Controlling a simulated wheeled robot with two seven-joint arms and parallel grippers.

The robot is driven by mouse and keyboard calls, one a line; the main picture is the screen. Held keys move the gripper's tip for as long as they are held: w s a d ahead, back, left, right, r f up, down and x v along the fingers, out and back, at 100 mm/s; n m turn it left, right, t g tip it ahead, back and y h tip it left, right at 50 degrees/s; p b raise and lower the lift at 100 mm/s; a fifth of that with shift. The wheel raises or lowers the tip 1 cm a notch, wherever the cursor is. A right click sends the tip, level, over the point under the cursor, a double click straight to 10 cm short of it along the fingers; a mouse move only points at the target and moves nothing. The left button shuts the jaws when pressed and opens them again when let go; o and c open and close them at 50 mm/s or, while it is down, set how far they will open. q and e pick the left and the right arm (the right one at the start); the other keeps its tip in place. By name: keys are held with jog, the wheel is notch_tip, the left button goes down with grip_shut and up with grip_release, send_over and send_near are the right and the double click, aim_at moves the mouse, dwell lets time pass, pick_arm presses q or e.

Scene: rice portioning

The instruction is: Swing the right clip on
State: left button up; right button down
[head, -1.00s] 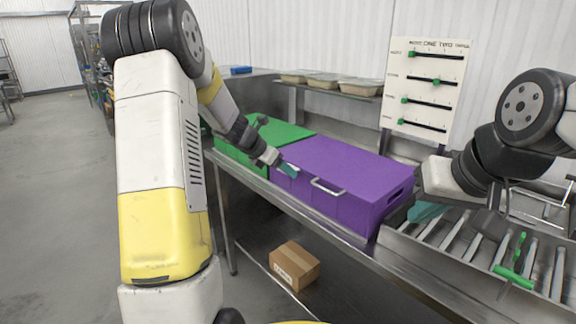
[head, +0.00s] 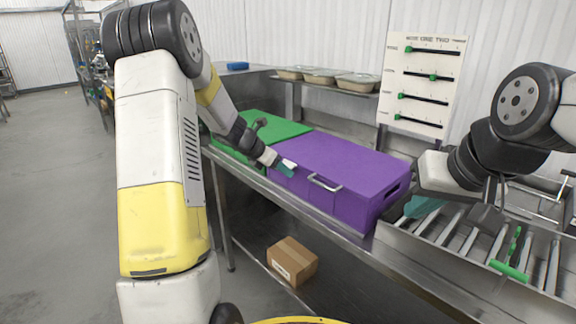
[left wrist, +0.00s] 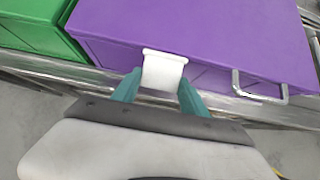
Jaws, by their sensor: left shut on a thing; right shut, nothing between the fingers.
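A purple lidded box (head: 342,165) stands on the metal counter, with a metal handle (head: 325,184) on its front. A white clip (left wrist: 163,70) sits at the lid's front edge, left of the handle. My left gripper (head: 284,168) is shut on this clip; in the left wrist view its teal fingers (left wrist: 160,92) are on both sides of it. My right gripper (head: 424,206) is shut and empty, low beside the purple box's right end. Any other clip on the purple box is not clearly visible.
A green lidded box (head: 262,135) stands left of the purple one. A rack of metal bars with green handles (head: 510,270) lies at the right. Filled trays (head: 325,76) sit on a back shelf beside a slider board (head: 424,84). A cardboard box (head: 293,260) is below.

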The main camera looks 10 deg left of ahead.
pick_arm(q)
jog(key=shift+x, duration=1.1)
jog(key=shift+w+d+r, duration=0.1)
jog(key=shift+w+d, duration=0.4)
jog(key=shift+d, duration=0.1)
